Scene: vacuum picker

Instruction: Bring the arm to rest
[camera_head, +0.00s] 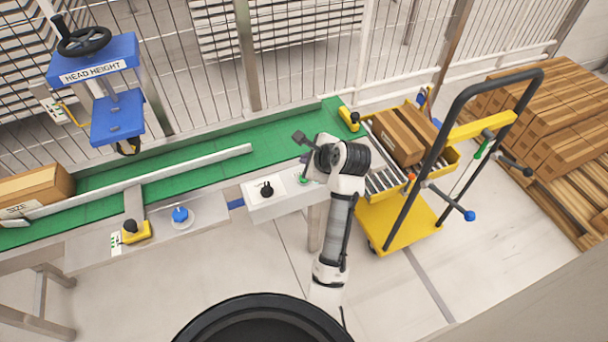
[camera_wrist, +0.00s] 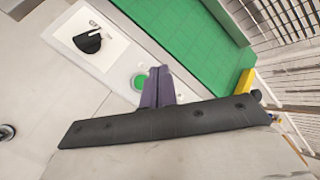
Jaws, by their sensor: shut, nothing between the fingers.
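My arm reaches up from the lower middle of the head view and bends over near the end of the green conveyor (camera_head: 282,135). My gripper (camera_head: 300,138) shows there as a small dark shape above the belt's front edge, beside the control box (camera_head: 268,208). In the wrist view my gripper (camera_wrist: 158,72) has its two fingers together with nothing between them. The fingertips overlap the picture of the box next to a green button (camera_wrist: 139,82). I cannot tell how high they are above it. A black knob (camera_wrist: 88,42) is on the same box.
A yellow cart (camera_head: 397,225) with cartons (camera_head: 397,137) and a black handle stands right of my arm. A blue head-height unit (camera_head: 115,118) stands over the belt at left, near a carton (camera_head: 35,190). A wire fence runs behind. Stacked cartons (camera_head: 550,105) are at right.

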